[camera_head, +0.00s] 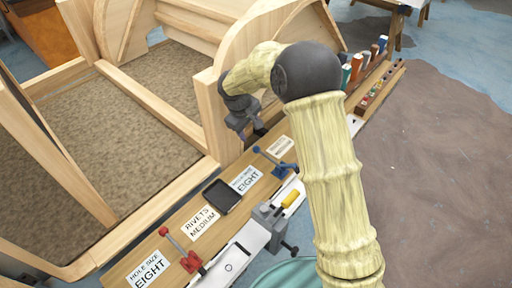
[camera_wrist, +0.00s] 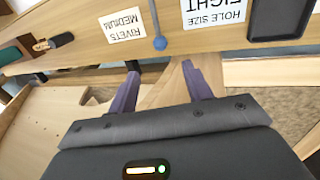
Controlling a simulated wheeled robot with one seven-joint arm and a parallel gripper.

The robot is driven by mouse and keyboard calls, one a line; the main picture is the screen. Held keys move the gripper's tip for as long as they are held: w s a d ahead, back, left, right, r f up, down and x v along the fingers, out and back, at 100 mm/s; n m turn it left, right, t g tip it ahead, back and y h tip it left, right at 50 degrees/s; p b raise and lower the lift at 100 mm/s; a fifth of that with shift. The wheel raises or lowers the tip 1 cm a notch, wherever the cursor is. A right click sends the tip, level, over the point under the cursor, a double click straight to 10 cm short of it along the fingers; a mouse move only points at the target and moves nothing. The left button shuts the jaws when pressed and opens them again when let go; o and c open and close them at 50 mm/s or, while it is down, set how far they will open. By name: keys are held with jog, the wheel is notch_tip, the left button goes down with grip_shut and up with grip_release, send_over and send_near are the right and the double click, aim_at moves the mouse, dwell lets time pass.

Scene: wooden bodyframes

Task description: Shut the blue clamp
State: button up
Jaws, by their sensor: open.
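The blue clamp (camera_head: 280,168) is mounted on the wooden ledge among the printed labels. Its handle leans out to the left and ends in a round blue knob. In the wrist view the knob (camera_wrist: 160,43) and part of its thin rod show just beyond my fingertips; the clamp's body is out of that view. My gripper (camera_head: 243,128) is beside a wooden upright, a little above and left of the clamp. In the wrist view my gripper (camera_wrist: 160,68) is open and empty, its two purple-grey fingers apart with the knob ahead of the gap, not between them.
A red clamp (camera_head: 183,256) stands farther along the ledge (camera_head: 120,272). A black tray (camera_head: 220,196) lies between them. A grey vise with a yellow part (camera_head: 291,198) stands in front. Wooden frames (camera_head: 208,110) rise close beside my gripper. Several coloured items line the far ledge.

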aim_at(256, 147)
jog(key=x, duration=1.2)
jog(key=shift+f, duration=0.35)
grip_shut()
